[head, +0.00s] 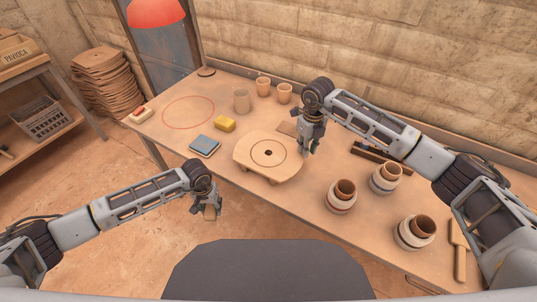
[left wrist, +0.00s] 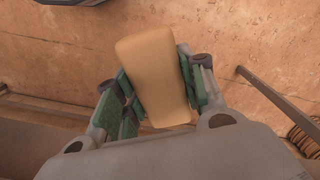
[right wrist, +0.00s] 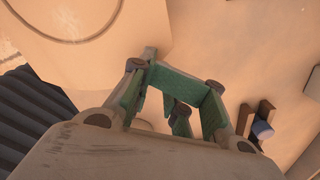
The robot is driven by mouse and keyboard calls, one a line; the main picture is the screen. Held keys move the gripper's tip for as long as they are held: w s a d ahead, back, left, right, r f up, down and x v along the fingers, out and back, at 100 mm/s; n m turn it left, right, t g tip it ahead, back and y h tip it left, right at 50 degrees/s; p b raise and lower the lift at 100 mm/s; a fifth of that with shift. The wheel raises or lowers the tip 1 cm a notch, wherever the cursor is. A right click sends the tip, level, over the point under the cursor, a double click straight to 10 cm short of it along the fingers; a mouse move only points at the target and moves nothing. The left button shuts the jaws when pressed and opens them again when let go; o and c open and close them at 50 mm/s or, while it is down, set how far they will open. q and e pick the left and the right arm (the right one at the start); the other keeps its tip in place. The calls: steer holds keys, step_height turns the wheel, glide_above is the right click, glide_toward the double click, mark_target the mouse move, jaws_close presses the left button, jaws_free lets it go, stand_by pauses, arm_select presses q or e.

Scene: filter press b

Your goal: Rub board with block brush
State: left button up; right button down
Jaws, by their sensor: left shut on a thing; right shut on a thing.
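The round wooden board (head: 245,158) with a dark ring and centre dot lies on the table in the head view. It fills the upper left of the right wrist view (right wrist: 60,65). My right gripper (head: 305,150) is shut on the board's right edge; the exact contact is partly hidden by its fingers (right wrist: 170,100). My left gripper (head: 208,209) is shut on the tan block brush (left wrist: 155,75), in front of the table and above the floor, apart from the board. The brush's bristles cannot be made out.
A grey-blue pad (head: 204,146) and a yellow sponge (head: 225,124) lie left of the board. Cups (head: 241,101) stand behind. Several stacked bowls (head: 340,197) stand to the right, beside a dark wooden tool (head: 368,153). A red circle (head: 188,112) marks clear tabletop at left.

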arm_select(q)
steer(key=shift+f, duration=0.15)
arm_select(e)
steer(key=shift+f, duration=0.3)
steer(key=shift+r, duration=0.15)
